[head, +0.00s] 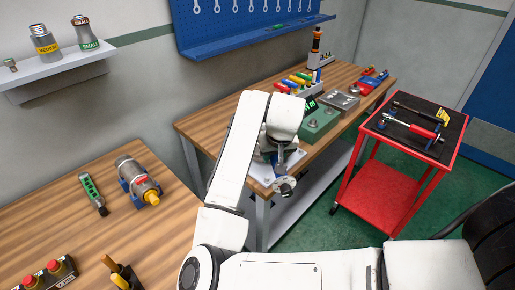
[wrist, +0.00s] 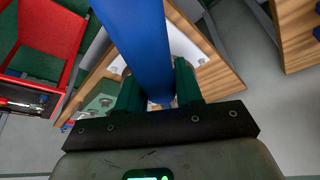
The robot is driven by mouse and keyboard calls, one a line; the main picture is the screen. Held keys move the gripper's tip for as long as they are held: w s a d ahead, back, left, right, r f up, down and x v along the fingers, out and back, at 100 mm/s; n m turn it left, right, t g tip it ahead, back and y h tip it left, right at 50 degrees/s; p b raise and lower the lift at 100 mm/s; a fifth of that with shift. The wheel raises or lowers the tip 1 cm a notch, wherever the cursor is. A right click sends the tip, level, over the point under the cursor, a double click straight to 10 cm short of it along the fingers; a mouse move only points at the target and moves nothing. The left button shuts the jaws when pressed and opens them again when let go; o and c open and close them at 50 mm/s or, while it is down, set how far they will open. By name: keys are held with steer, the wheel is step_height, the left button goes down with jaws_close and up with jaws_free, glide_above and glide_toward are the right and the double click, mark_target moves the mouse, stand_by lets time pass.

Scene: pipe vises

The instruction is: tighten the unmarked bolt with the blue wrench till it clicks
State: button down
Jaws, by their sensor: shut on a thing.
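My gripper (wrist: 158,92) is shut on a blue bar (wrist: 148,40), which I take to be the blue wrench. Its dark green fingers press on both sides of the bar. The bar runs up out of the wrist view, and its far end is hidden. In the head view my gripper is over the near end of the long bench, mostly behind my arm. Below the bar lies a white plate (wrist: 185,45) with bolt heads, one bolt (wrist: 203,61) right of the bar. I cannot tell which bolt is unmarked, nor whether the wrench sits on one.
A green block (head: 320,124) and a grey metal block (head: 340,101) stand farther along the bench (head: 200,122). A red cart (head: 384,185) with tools stands to the right. A motor-like device (head: 137,180) lies on the left table (head: 60,228). Green floor lies between bench and cart.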

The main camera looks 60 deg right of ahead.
steer(key=shift+w+a+f, duration=0.15)
steer(key=shift+a+p, duration=0.1)
steer(key=shift+p, duration=0.2)
steer(key=shift+f+b, duration=1.25)
steer(key=shift+f, duration=0.65)
steer(key=shift+f+b, duration=0.7)
steer(key=shift+f, duration=0.75)
stand_by(1.4)
steer(key=shift+w+a+m+g+b, duration=0.3)
steer(key=shift+w+a+m+b, duration=0.2)
steer(key=shift+w+a+m, duration=0.4)
steer(key=shift+s+d, duration=0.1)
steer(key=shift+d, duration=0.15)
